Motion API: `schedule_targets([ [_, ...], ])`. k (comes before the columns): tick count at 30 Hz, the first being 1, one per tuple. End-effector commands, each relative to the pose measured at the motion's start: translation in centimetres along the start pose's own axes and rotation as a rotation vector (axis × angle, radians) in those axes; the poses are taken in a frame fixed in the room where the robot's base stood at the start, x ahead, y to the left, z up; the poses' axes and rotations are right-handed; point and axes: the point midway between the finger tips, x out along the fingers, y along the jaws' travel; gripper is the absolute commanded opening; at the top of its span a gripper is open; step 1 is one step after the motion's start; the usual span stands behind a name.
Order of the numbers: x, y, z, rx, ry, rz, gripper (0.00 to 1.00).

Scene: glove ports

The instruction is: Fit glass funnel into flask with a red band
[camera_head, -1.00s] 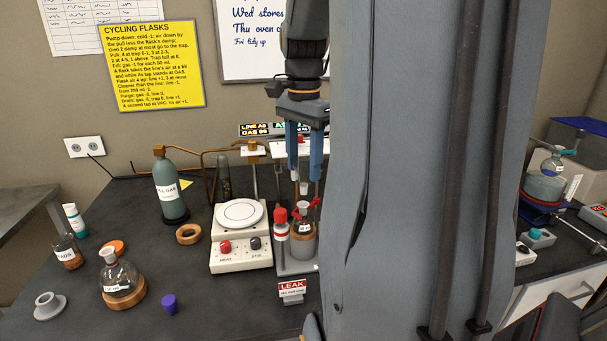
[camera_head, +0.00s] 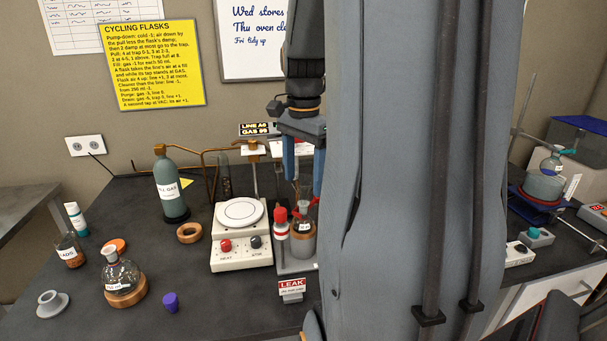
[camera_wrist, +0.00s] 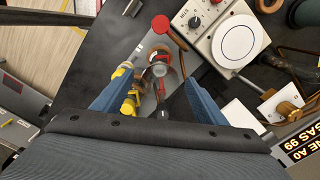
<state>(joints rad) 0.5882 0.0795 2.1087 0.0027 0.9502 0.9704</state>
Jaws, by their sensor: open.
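My gripper (camera_head: 303,186) is open, pointing down above a small flask (camera_head: 303,227) with red tap parts, seated in a brown-orange cup beside the hotplate. In the wrist view my gripper (camera_wrist: 155,78) shows both blue fingers spread, with the red-topped flask (camera_wrist: 158,62) between and beyond the tips. I see nothing clearly held. A round clear flask (camera_head: 121,279) with a label sits on a cork ring at the left. I cannot make out a glass funnel, or tell which flask bears the red band.
The hotplate (camera_head: 240,236) stands left of the flask. A red-capped part (camera_head: 281,222) and a LEAK sign (camera_head: 291,286) are close by. My arm hides the centre right.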

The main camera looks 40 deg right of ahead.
Motion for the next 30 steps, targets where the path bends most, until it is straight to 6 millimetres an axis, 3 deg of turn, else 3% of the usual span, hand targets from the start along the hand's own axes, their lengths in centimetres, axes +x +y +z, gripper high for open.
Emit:
schedule_targets([
  [7, -1.8, -0.1, -0.1, 0.0, 0.002, -0.004, 0.66],
  [21, -10.6, -0.1, -0.1, 0.0, 0.002, -0.003, 0.66],
  [30, -12.2, 0.0, 0.0, 0.0, 0.0, 0.0, 0.66],
])
